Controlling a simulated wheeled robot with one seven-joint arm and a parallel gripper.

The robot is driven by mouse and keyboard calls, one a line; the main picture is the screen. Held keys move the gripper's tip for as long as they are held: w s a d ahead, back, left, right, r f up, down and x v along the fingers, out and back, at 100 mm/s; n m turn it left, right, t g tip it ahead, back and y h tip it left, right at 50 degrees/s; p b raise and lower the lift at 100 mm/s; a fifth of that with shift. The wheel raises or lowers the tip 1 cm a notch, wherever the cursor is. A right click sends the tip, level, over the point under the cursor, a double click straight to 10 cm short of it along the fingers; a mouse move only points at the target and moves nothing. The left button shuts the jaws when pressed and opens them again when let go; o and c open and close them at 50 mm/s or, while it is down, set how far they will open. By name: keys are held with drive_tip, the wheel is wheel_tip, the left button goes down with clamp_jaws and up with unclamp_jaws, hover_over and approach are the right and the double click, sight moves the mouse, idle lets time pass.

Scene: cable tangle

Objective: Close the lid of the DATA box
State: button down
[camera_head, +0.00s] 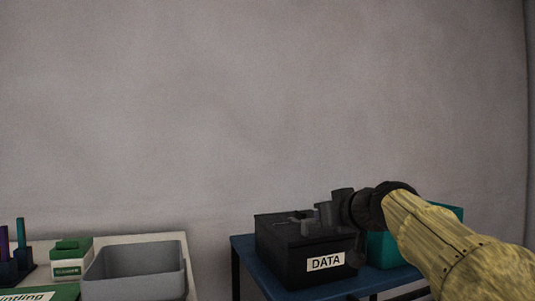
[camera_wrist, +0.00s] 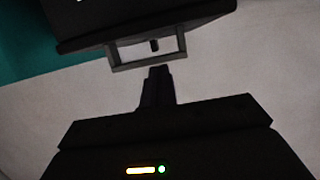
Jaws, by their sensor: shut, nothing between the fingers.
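The black DATA box (camera_head: 282,250) stands on a blue table, with its white DATA label (camera_head: 325,262) facing front. Its dark top looks flat across the box, but I cannot tell whether the lid is fully down. My gripper (camera_head: 318,217) is at the top of the box, on its right half in the head view. In the wrist view, my gripper (camera_wrist: 157,72) is shut and empty, with its fingers just short of a grey loop handle (camera_wrist: 149,53) on the edge of a dark box body (camera_wrist: 150,18). The gripper and arm hide part of the box top.
A teal box (camera_head: 383,250) stands just right of the DATA box, partly behind my arm. The blue table (camera_head: 243,248) has little bare surface. At left, a grey bin (camera_head: 135,285) and a green-and-white box (camera_head: 70,258) stand on a pale table. A plain wall is behind.

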drive_tip(key=shift+s+f+b, duration=0.15)
drive_tip(key=shift+f+b, duration=0.6)
drive_tip(key=shift+f, duration=0.55)
drive_tip(key=shift+s+d+r, duration=0.1)
drive_tip(key=shift+s, duration=0.05)
drive_tip(key=shift+r, duration=0.1)
drive_tip(key=f+p+v, duration=0.1)
drive_tip(key=p+v, duration=0.1)
drive_tip(key=v, duration=0.7)
drive_tip(key=shift+s+f, duration=0.3)
drive_tip(key=shift+s, duration=0.25)
drive_tip(key=shift+w+d+f, duration=0.1)
drive_tip(key=shift+d, duration=0.05)
